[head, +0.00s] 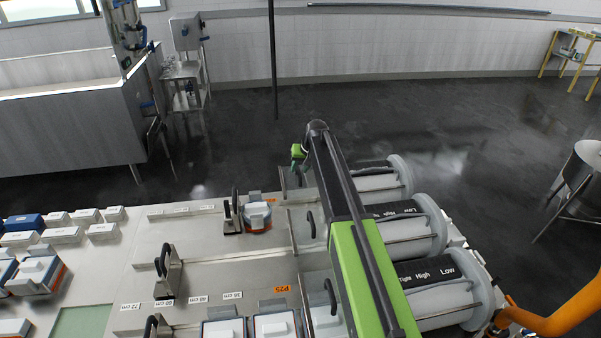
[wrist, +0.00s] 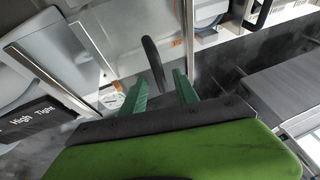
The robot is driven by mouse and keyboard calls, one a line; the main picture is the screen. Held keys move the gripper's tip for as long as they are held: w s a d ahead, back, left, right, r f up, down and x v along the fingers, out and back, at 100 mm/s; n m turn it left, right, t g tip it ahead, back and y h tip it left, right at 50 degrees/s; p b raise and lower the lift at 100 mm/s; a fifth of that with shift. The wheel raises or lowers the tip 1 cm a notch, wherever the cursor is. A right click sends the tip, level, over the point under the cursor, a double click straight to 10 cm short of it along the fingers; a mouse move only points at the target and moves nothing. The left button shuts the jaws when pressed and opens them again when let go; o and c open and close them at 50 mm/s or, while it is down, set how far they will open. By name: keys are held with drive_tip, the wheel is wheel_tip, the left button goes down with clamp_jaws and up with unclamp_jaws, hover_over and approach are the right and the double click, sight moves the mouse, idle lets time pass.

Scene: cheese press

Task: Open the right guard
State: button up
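My gripper (head: 299,163) is at the far end of the press bench, with its arm across the middle of the head view. In the wrist view my gripper (wrist: 160,91) has two green fingers spread apart with nothing gripped. A curved black handle (wrist: 152,60) stands just beyond the fingers, its lower end in line with the gap. I cannot tell whether it touches them. The handle belongs to a clear guard panel (wrist: 120,35), which looks shut. In the head view two nearer guard handles (head: 311,224) and (head: 330,297) show; my gripper and arm partly hide the far guard.
Grey press cylinders (head: 428,222) with black Low-High labels line the bench's right side. Moulds (head: 257,215) and black-handled stops (head: 168,268) sit on the metal bench. A steel vat (head: 75,125) stands at back left. The floor beyond the bench is clear.

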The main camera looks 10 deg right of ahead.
drive_tip(key=shift+c, duration=0.4)
clamp_jaws()
drive_tip(key=shift+d, duration=0.1)
idle(0.8)
